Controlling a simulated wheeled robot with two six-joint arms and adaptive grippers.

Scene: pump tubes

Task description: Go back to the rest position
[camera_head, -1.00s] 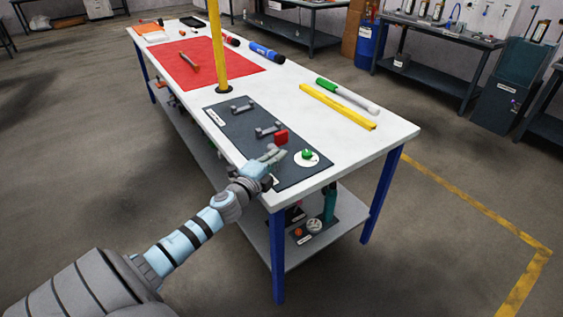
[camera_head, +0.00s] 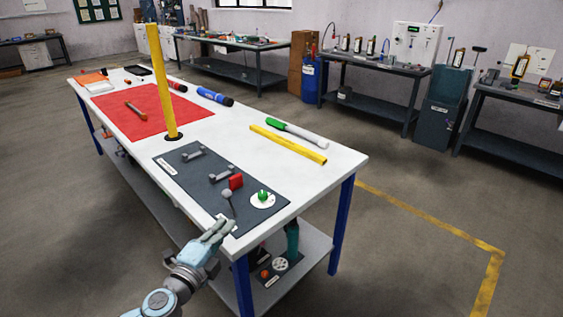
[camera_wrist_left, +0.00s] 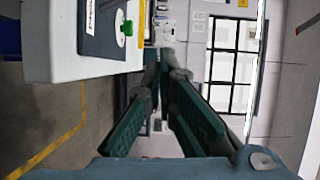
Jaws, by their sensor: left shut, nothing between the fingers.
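My left gripper (camera_head: 221,231) is shut and empty in the head view, beside the near left edge of the white workbench (camera_head: 330,161). Its fingers also show in the left wrist view (camera_wrist_left: 160,60), closed together at the tips. The fingertips look close to the panel's near corner, apart from the lever. The green knob shows at the top left of the wrist view (camera_wrist_left: 126,28). My right gripper is not in view.
A yellow post (camera_head: 163,85) stands upright on the bench. A yellow bar (camera_head: 288,144), a green-and-white tube (camera_head: 296,133) and a red mat (camera_head: 122,113) lie on top. The lower shelf (camera_head: 316,247) holds parts. Open floor surrounds the bench; other benches line the wall.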

